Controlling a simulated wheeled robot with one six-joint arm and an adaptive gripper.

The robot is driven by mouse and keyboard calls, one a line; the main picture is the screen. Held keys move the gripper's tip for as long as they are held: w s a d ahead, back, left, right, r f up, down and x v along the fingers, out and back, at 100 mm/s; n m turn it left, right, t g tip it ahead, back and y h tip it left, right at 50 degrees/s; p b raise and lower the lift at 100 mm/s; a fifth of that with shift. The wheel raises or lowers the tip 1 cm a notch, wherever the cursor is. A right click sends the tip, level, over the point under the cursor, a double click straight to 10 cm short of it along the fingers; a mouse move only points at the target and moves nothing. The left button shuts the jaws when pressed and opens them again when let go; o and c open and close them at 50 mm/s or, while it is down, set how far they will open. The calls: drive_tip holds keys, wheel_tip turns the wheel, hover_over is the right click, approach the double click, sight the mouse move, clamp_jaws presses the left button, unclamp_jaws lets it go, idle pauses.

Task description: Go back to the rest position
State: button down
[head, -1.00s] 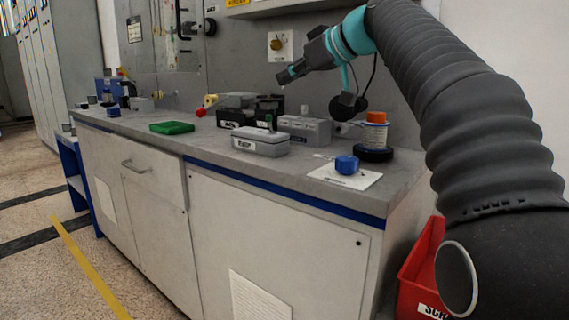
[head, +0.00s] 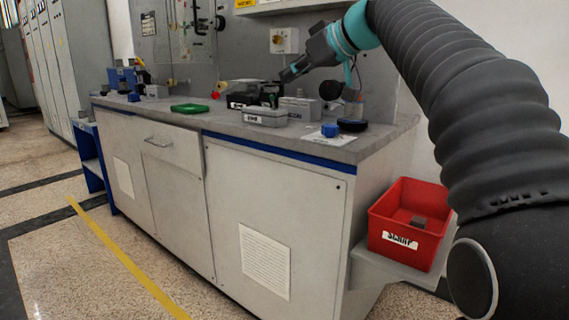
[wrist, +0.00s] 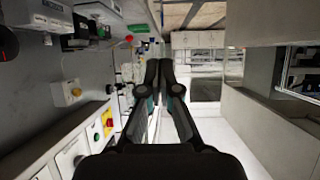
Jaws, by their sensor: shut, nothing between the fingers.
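My gripper (head: 287,75) is held up over the back of the grey workbench (head: 370,143), above the grey boxes, and touches nothing that I can see. In the wrist view my gripper (wrist: 160,65) shows its two fingers together with nothing between them. My arm comes in from the right side of the head view.
On the bench are a green tray (head: 189,108), a grey labelled box (head: 265,116), a blue knob-like part (head: 330,130) on a white sheet and a dark round base (head: 352,125). A red bin (head: 405,225) stands at the bench's right end. The floor in front is clear.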

drive_tip(key=s+d+f+m+g+h+p, duration=0.1)
drive_tip(key=s+d+f+m+h, duration=0.2)
drive_tip(key=s+f, duration=0.7)
drive_tip(key=s+d+f+m+h+p, duration=0.2)
drive_tip(key=s+d+f, duration=0.4)
drive_tip(key=s+f, duration=0.5)
drive_tip(key=s+d+f+m+g+h+p, duration=0.1)
drive_tip(key=s+d+f+m+h, duration=0.3)
drive_tip(key=s+f, duration=0.7)
wheel_tip(320, 180, down, 2)
drive_tip(key=shift+d+m+g+p, duration=0.3)
drive_tip(key=shift+d+m+p, duration=0.1)
drive_tip(key=shift+d+p, duration=0.2)
drive_tip(key=shift+s, duration=0.1)
